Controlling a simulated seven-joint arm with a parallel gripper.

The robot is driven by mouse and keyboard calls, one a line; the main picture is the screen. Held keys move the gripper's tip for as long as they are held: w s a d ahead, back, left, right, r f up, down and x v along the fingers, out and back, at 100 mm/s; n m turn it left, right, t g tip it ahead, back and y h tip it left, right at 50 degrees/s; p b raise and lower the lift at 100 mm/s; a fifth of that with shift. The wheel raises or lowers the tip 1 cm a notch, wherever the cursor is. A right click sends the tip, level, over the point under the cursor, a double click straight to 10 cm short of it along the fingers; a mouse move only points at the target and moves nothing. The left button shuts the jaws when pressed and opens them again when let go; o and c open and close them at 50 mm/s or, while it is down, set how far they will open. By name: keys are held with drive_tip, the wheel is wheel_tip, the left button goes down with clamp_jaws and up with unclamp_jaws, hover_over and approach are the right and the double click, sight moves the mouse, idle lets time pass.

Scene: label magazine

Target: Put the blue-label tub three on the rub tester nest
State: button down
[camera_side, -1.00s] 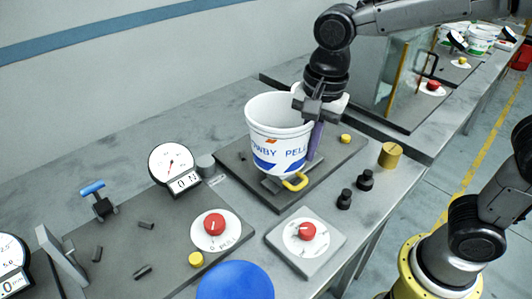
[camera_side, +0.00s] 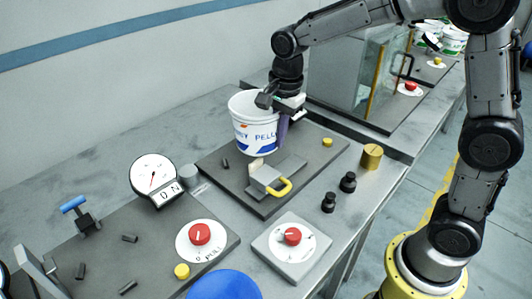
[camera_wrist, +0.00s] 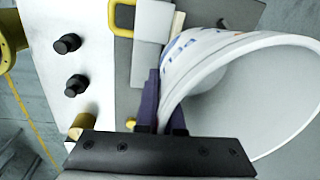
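A white tub (camera_side: 255,128) with blue lettering and a blue label patch is upright in the side view. My gripper (camera_side: 283,124) is at its right side, with purple fingers astride the tub wall. The wrist view shows the tub (camera_wrist: 235,95) open towards the camera, its wall between the fingers of my gripper (camera_wrist: 164,103). A dark grey base plate (camera_side: 225,178) with a grey block (camera_side: 270,176) and yellow handle (camera_side: 281,189) looks like the rub tester. The tub is over this plate, behind the block. I cannot tell whether its bottom touches. No tub number is readable.
A dial gauge (camera_side: 153,174) stands left of the plate. Two black knobs (camera_side: 348,182), a brass cylinder (camera_side: 372,156) and a red-knob box (camera_side: 292,240) are at the right and front. A glass-sided enclosure (camera_side: 368,80) stands behind. Green-label tubs (camera_side: 453,42) are far right.

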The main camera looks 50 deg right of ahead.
drive_tip(key=w+f, duration=0.2)
drive_tip(key=f, duration=0.1)
drive_tip(key=shift+w+a+f, duration=0.15)
drive_tip(key=shift+w, duration=0.2)
drive_tip(key=shift+w+f, duration=0.15)
drive_tip(key=shift+f, duration=0.8)
drive_tip(key=shift+w+f, duration=0.15)
drive_tip(key=shift+f, duration=0.75)
drive_tip(key=shift+f, duration=0.1)
drive_tip(key=c, duration=1)
unclamp_jaws()
drive_tip(key=shift+c, duration=0.2)
